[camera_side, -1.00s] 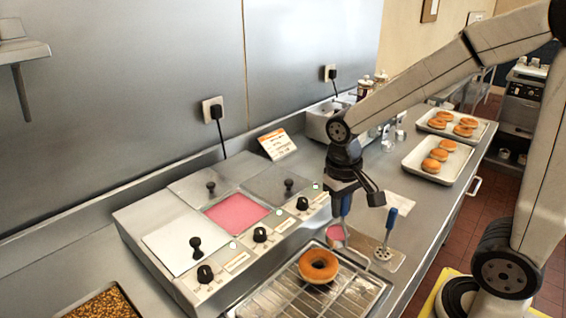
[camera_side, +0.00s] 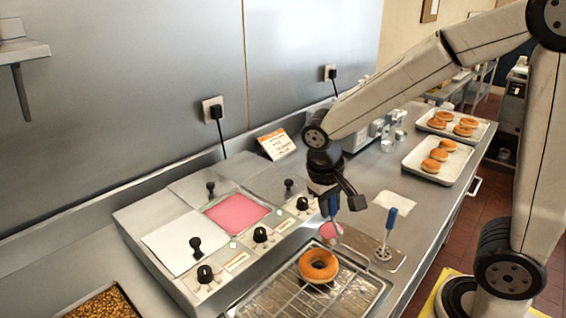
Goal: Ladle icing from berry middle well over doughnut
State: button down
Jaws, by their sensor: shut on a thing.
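The berry middle well (camera_side: 237,213) is open and shows flat pink icing. The doughnut (camera_side: 318,265) lies plain and golden on the wire rack (camera_side: 268,300), with no icing visible on it. My gripper (camera_side: 333,196) is shut on the blue handle of a ladle (camera_side: 333,210). The ladle hangs at the back right of the doughnut, right of the warmer's front panel. A pink patch (camera_side: 331,231) shows at the ladle's bowl; the bowl's edges are hard to make out.
A second blue-handled utensil (camera_side: 388,232) stands on a metal rest right of the rack. Doughnut trays (camera_side: 438,167) stand at the back right. A topping tray (camera_side: 110,304) is at the front left.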

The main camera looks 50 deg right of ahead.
jog(key=shift+w+a+h, duration=0.5)
jog(key=shift+w+a, duration=0.1)
jog(key=shift+a, duration=0.1)
jog(key=shift+w+a+g+h, duration=0.1)
jog(key=shift+a+g+h, duration=0.3)
jog(key=shift+a+h, duration=0.7)
jog(key=shift+a, duration=0.6)
jog(key=shift+a, duration=0.45)
jog(key=shift+a+h, duration=0.3)
jog(key=shift+s+a+f+g+h, duration=0.1)
jog(key=shift+s+a+g+h, duration=0.2)
jog(key=shift+a+h, duration=0.1)
jog(key=shift+s+a+f+h, duration=0.1)
jog(key=shift+s+a+h, duration=0.2)
jog(key=shift+a, duration=0.2)
jog(key=shift+s+a+h, duration=0.15)
jog(key=shift+a+h, duration=0.1)
jog(key=shift+h, duration=0.05)
jog(key=shift+f, duration=0.1)
